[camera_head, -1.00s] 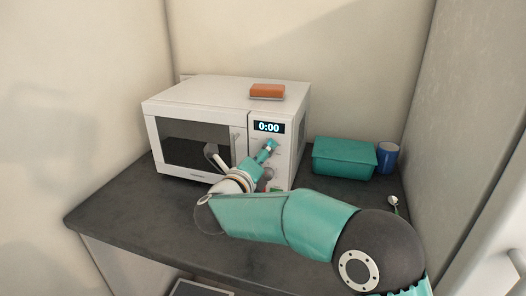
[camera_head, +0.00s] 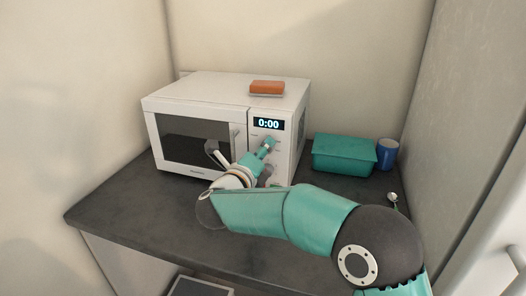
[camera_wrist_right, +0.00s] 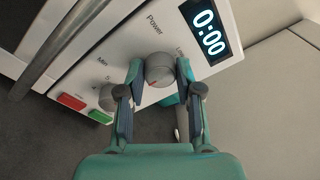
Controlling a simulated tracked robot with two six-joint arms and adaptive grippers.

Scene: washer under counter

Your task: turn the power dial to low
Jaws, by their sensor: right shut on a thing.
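The white microwave (camera_head: 199,103) stands on the counter, door shut, its display (camera_head: 268,124) reading 0:00. The grey power dial (camera_wrist_right: 160,68) is below that display, under the word Power; part of a label starting "Lo" is beside it. A red mark on the dial points toward the lower left of the wrist view. My right gripper (camera_head: 267,142) is at the control panel; in the wrist view its fingers (camera_wrist_right: 157,72) are shut on opposite sides of the dial. My left gripper is not in view.
A second dial (camera_wrist_right: 108,97), a red button (camera_wrist_right: 72,102) and a green button (camera_wrist_right: 100,117) are beside the power dial. An orange sponge (camera_head: 267,88) lies on the microwave. A teal container (camera_head: 345,153) and blue cup (camera_head: 388,154) stand right. The counter's front left (camera_head: 120,200) is clear.

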